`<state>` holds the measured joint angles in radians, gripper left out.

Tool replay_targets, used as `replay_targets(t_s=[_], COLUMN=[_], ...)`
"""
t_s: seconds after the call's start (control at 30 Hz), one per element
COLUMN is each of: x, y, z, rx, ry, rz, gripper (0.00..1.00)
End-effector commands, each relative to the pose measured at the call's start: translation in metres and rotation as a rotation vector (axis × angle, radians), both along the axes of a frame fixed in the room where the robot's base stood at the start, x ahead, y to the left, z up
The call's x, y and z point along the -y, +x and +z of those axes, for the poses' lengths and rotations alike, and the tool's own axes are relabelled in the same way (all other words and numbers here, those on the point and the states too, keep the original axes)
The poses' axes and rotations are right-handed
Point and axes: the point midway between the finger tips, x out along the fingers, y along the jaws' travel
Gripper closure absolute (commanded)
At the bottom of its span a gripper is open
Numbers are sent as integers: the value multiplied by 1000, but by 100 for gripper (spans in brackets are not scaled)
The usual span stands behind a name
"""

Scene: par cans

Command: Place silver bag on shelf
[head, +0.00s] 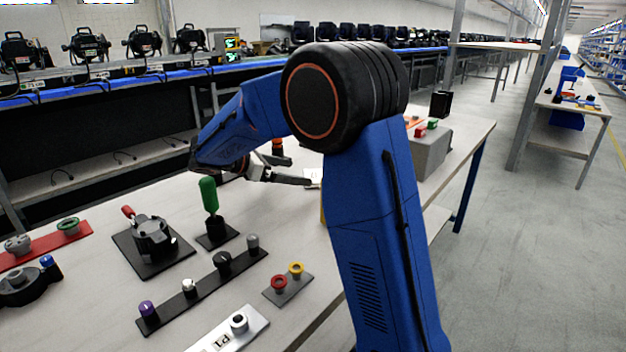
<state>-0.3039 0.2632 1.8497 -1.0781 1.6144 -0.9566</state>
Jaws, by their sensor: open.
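I cannot make out a silver bag in this view. A small whitish item (314,178) shows beside my gripper's lower finger, partly hidden by my arm; I cannot tell what it is. My gripper (298,170) is open above the far part of the table, its finger close to that item; I cannot tell if they touch. A blue-edged shelf (100,82) with black par cans (88,46) runs behind the table. A metal shelf unit (500,45) stands at the back right.
The pale table (300,245) holds a green-handled lever (209,195), a black rotary switch (151,240), a knob strip (200,292), a red-and-yellow button plate (288,284) and a grey box (432,153). My blue arm hides the table's middle right. Open floor lies right.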

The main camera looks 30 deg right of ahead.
Motion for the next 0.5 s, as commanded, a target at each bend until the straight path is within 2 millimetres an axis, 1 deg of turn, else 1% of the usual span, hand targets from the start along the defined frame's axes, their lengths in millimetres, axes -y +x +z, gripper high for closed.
replay_targets(t_s=[0.03, 0.27, 0.37, 0.5], x=[4, 12, 21, 38], y=[0, 0, -1, -2], z=[-1, -6, -10, -20], rx=[0, 0, -1, 0], ry=[0, 1, -1, 0], rz=[-1, 0, -2, -2], gripper=[0, 0, 0, 0])
